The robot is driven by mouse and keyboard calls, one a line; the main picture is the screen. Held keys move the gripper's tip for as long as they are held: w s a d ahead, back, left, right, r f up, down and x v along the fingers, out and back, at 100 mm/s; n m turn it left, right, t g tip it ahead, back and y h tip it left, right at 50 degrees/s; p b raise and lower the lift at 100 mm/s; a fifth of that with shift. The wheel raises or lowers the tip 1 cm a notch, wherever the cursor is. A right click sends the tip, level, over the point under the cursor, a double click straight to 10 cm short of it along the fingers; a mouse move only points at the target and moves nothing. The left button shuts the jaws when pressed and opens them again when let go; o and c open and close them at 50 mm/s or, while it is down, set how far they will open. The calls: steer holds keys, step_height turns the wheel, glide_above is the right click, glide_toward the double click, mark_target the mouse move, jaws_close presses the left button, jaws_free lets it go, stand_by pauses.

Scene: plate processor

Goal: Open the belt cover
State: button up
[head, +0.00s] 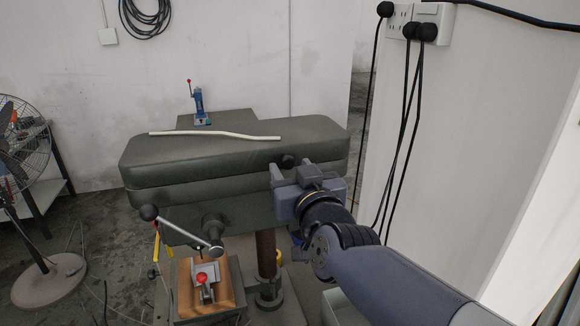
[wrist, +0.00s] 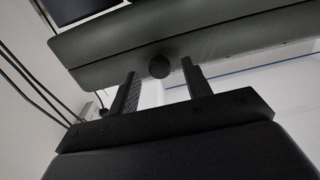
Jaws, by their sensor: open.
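The belt cover (head: 230,150) is the long dark green lid on top of the drill press, and it lies closed. A round black knob (head: 287,161) sits on its front side. In the wrist view the cover (wrist: 225,45) crosses the top, with the knob (wrist: 159,67) below its seam line. My gripper (head: 302,172) is at the cover's front right, close to the knob. Its jaws are open, and in the wrist view the two fingertips (wrist: 160,76) stand either side of the knob. I cannot tell whether they touch it.
A white rod (head: 215,134) lies on the cover. A small blue press (head: 199,104) stands behind it. A lever handle (head: 180,228) juts out at the front left. A wall with plugs and hanging cables (head: 405,120) is on the right; a fan (head: 22,150) stands left.

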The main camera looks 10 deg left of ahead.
steer(key=shift+x, duration=0.95)
steer(key=shift+c, duration=0.4)
jaws_close()
